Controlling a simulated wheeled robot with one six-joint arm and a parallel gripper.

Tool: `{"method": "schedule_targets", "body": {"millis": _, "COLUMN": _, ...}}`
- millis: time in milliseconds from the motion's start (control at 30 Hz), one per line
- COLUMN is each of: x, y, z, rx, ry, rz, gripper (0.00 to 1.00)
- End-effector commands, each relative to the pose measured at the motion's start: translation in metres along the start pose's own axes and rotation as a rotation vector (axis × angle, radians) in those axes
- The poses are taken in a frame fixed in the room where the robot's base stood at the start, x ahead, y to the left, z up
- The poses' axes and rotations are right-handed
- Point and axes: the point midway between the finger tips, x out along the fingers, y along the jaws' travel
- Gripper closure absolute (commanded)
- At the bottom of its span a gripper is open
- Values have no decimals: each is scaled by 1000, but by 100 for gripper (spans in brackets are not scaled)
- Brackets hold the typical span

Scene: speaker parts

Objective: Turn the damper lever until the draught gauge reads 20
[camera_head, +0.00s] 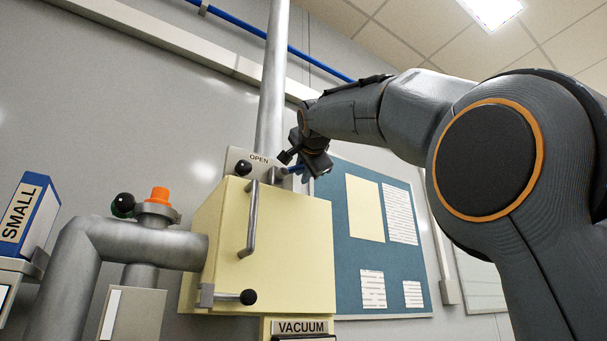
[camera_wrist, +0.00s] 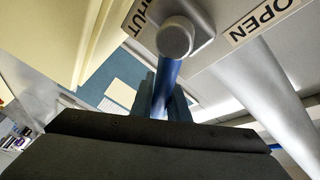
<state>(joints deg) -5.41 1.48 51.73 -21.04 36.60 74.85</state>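The damper lever (camera_wrist: 167,80) is a blue bar on a round silver hub (camera_wrist: 175,38) in the wrist view. Its plate carries an OPEN label (camera_wrist: 265,20) and a partly cut-off label ending in "HUT". In the head view the lever (camera_head: 293,169) shows only as a short blue piece beside the plate (camera_head: 238,158), at the foot of the grey duct. My gripper (camera_head: 313,163) is at its outer end. In the wrist view my gripper's dark fingers (camera_wrist: 165,100) lie on both sides of the lever, apparently shut on it. No draught gauge is visible.
A cream cabinet (camera_head: 290,235) with a bar handle (camera_head: 250,220) stands just below the lever. Grey pipes (camera_head: 140,243) with an orange cap (camera_head: 160,194) stand left. A blue noticeboard (camera_head: 350,260) hangs behind. A VACUUM label (camera_head: 300,327) is below the cabinet.

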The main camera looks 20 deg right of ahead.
Motion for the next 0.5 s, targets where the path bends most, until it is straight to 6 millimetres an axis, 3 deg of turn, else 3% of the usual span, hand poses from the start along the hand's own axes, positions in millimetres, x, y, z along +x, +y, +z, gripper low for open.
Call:
{"method": "schedule_targets", "body": {"millis": 333, "x": -1, "y": 0, "z": 0, "rx": 1, "ry": 0, "rz": 0, "gripper": 78}}
{"method": "schedule_targets", "body": {"millis": 500, "x": -17, "y": 0, "z": 1, "rx": 1, "ry": 0, "rz": -4, "gripper": 78}}
